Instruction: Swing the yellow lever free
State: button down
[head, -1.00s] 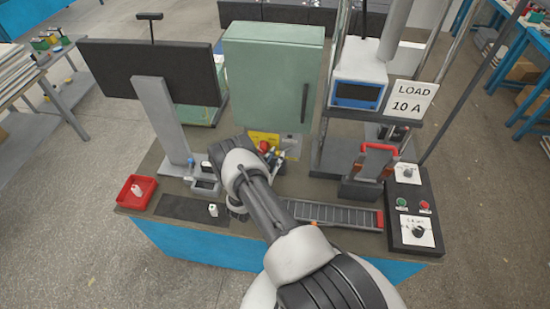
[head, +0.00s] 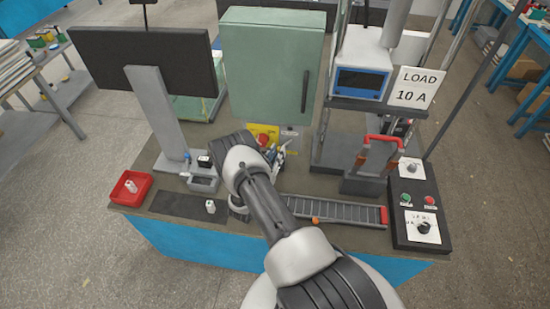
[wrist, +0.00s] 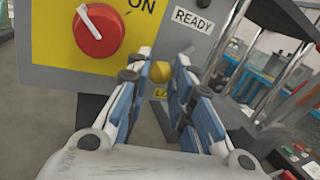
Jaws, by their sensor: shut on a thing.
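The yellow lever (wrist: 160,72) shows in the wrist view as a round yellow knob between the blue-and-white fingers. My gripper (wrist: 160,78) is shut on it, in front of a yellow and grey panel. The rest of the lever is mostly hidden by the fingers. In the head view my gripper (head: 277,154) is at the panel below the green cabinet, partly behind my arm, and the lever cannot be made out there.
A red rotary knob (wrist: 98,30) is on the panel, left of the fingers, near "ON". The green cabinet (head: 268,70) stands behind. A red-handled switch (head: 383,138) and black control box (head: 418,215) are to the right. A roller track (head: 345,212) lies in front.

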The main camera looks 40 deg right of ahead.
jog(key=n+b, duration=0.2)
jog(key=s+d+f+n+t+b, duration=0.1)
jog(key=n+b, duration=0.1)
jog(key=f+n+t+h+b, duration=0.1)
jog(key=n+b, duration=0.1)
jog(key=shift+s+d+f, duration=0.2)
jog(key=shift+s+d, duration=0.05)
jog(key=shift+s, duration=0.15)
jog(key=n, duration=0.1)
jog(key=s+n+t+b, duration=0.1)
jog(key=n, duration=0.1)
jog(key=shift+d+f+b, duration=0.2)
jog(key=shift+d+b, duration=0.1)
jog(key=shift+d, duration=0.1)
jog(key=shift+s+d+n+t+y+b, duration=0.15)
jog(key=shift+s+d+n+t+b, duration=0.2)
jog(key=shift+n, duration=0.6)
jog(key=shift+s+d+n+t+y+b, duration=0.15)
jog(key=shift+n+t+b, duration=0.25)
jog(key=shift+n, duration=0.55)
jog(key=shift+a, duration=0.1)
jog(key=c, duration=1.7)
grip_release()
jog(key=shift+r, duration=0.1)
jog(key=shift+o, duration=0.2)
jog(key=shift+r, duration=0.1)
